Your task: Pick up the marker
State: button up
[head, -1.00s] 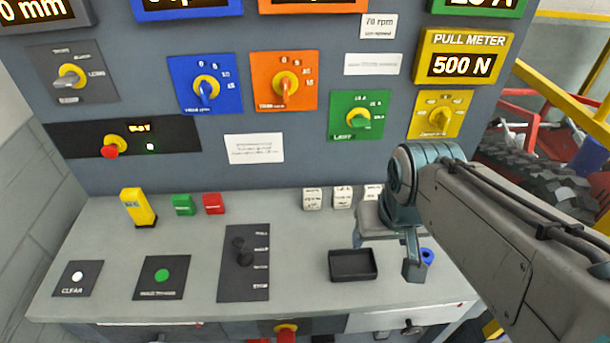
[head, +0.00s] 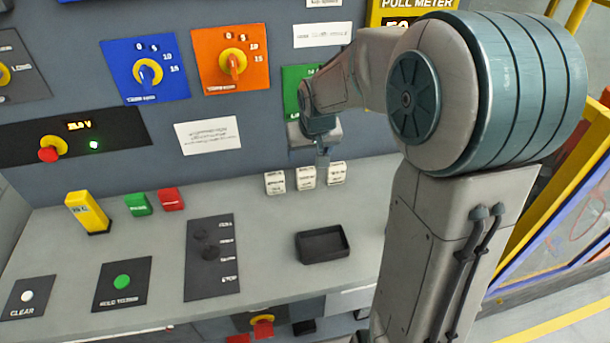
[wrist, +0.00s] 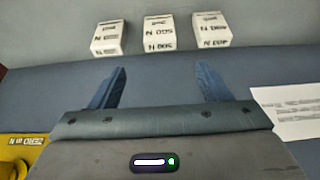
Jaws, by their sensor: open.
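No pen-like marker shows. Three small white blocks with printed labels stand in a row at the back of the console: left (head: 275,183), middle (head: 306,178) and right (head: 337,174). I cannot tell which, if any, is the marker. The wrist view shows them upside down; its middle block (wrist: 159,33) seems to read 500 N. My gripper (head: 322,160) is above the row, close to the upright panel. In the wrist view my gripper (wrist: 161,68) is open and empty, its two fingers apart, with the blocks beyond the fingertips.
A black tray (head: 322,245) sits on the console in front of the blocks. A yellow block (head: 87,212), a green block (head: 138,204) and a red block (head: 171,199) stand further left. The upright panel (head: 265,110) with knobs rises behind. Bare console lies between.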

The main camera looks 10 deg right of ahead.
aim_at(306, 169)
jog(key=x, duration=1.2)
jog(key=shift+f, duration=0.25)
jog(key=c, duration=1.1)
